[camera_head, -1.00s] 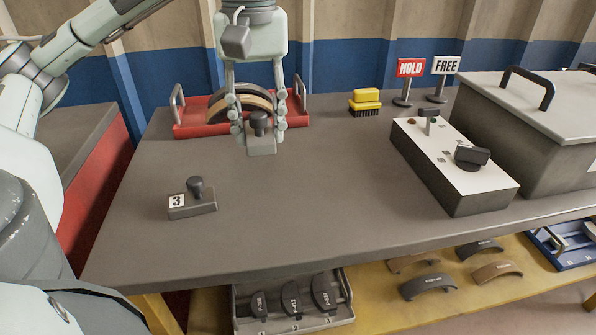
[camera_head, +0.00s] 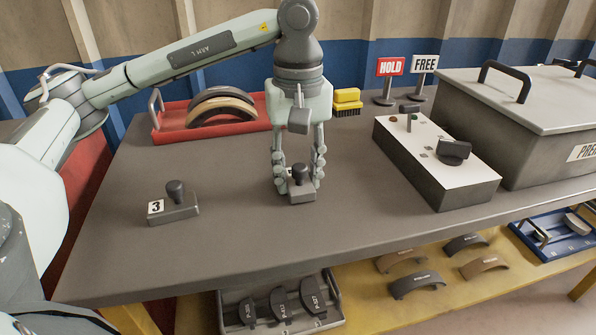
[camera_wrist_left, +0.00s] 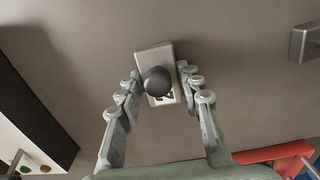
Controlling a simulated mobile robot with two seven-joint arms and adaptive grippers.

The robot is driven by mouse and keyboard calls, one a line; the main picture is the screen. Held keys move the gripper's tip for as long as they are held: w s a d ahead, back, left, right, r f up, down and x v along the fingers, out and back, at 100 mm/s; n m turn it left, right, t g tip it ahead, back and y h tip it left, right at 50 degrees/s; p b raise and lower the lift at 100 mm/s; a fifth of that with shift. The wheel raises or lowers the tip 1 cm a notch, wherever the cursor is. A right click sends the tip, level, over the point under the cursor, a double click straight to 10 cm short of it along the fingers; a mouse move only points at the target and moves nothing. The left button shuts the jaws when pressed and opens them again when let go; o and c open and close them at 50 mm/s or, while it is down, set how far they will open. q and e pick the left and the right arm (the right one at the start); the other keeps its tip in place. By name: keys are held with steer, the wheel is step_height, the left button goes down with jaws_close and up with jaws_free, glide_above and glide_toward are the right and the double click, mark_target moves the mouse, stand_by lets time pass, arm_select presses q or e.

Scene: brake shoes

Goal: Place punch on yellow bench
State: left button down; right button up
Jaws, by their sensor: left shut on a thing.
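My left gripper (camera_head: 299,180) is shut on a punch (camera_head: 302,194), a grey block with a dark round knob, over the middle of the grey table (camera_head: 225,240). The same punch shows between the fingers in the left wrist view (camera_wrist_left: 154,56), its knob towards the camera and a partly hidden label on the block. I cannot tell how high it hangs. A second punch (camera_head: 180,214), labelled 3, stands upright on the table to the left. The yellow bench (camera_head: 372,311) lies lower, in front of the table. My right gripper is not in view.
Brake shoes (camera_head: 416,284) and a grey tray (camera_head: 336,312) of shoes lie on the yellow bench, with a blue tray (camera_head: 562,262) at right. A red tray (camera_head: 173,136), yellow brush (camera_head: 347,101), HOLD and FREE signs, switch box (camera_head: 466,189) and large grey box (camera_head: 535,140) stand on the table.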

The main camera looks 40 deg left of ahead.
arm_select(q)
steer(key=shift+f, duration=0.1)
steer(key=c, duration=1)
jaws_free()
steer(key=shift+r, duration=0.2)
step_height(320, 180, up, 7)
steer(key=shift+r+p, duration=0.1)
steer(key=shift+p, duration=0.45)
step_height(320, 180, up, 4)
steer(key=shift+f+p, duration=0.1)
steer(key=shift+p, duration=0.65)
steer(key=shift+r, duration=0.45)
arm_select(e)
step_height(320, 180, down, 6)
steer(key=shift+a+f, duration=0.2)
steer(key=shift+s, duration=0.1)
